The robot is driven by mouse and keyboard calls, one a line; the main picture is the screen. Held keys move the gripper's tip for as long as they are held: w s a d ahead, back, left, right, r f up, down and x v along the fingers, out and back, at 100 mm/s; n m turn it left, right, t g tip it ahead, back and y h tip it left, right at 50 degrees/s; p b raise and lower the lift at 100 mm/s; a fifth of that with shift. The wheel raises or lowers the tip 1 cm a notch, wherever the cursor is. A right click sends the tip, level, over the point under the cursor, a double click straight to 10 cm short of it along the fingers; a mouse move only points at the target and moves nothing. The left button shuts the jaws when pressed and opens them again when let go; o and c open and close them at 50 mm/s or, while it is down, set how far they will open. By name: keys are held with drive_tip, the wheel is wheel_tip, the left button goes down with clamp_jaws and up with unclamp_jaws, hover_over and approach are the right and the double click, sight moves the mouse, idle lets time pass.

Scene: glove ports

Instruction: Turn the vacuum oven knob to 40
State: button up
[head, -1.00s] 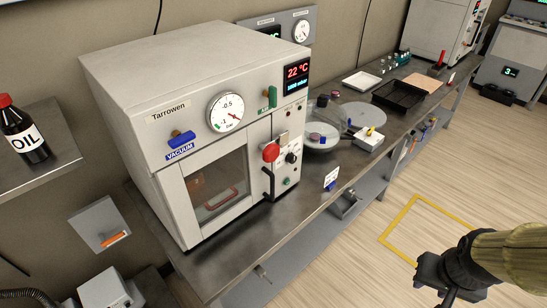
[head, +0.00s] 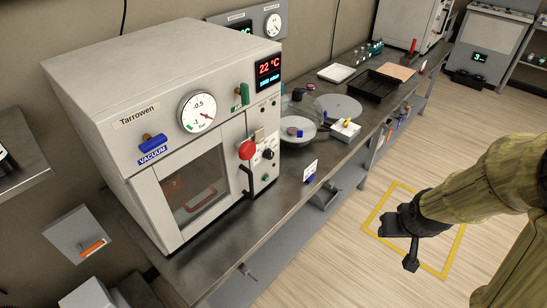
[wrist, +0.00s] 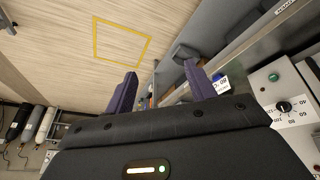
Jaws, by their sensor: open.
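The vacuum oven (head: 125,95), a pale grey box marked Tarrowen, stands on the bench. Its knob (head: 267,154) is small, black and round, low on the right-hand control panel beside the red door handle. In the wrist view the knob (wrist: 284,106) shows at the right edge, on a white dial with numbers around it; its exact setting is hard to read. My gripper (head: 401,243) is well to the right of the oven, over the floor and clear of the knob. In the wrist view its two purple fingers (wrist: 161,76) are apart with nothing between them.
The red door handle (head: 246,150) sticks out just left of the knob. A green lever (head: 244,93) and a blue valve (head: 154,142) are also on the oven front. A small sign (head: 310,170) stands on the bench. Floor in front of the bench is free.

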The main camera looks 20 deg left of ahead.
sight(272, 156)
drive_tip(key=w+a+f+n+t+y, duration=0.2)
drive_tip(key=w+a+f+n+y, duration=0.25)
drive_tip(key=w+a, duration=0.6)
drive_tip(key=w+a+n+y, duration=0.1)
drive_tip(key=a+n+y, duration=0.2)
drive_tip(key=a+y, duration=0.3)
drive_tip(key=w+a+f+n+y+p, duration=0.1)
drive_tip(key=w+a+n+y, duration=0.1)
drive_tip(key=a+y, duration=0.4)
drive_tip(key=shift+w+f+n, duration=0.15)
drive_tip(key=shift+w+n, duration=0.1)
drive_tip(key=shift+n, duration=0.3)
drive_tip(key=shift+s, duration=0.1)
drive_tip(key=p+x, duration=0.5)
drive_tip(key=x, duration=1.2)
drive_tip(key=shift+w+a, duration=0.15)
drive_tip(key=shift+w, duration=0.15)
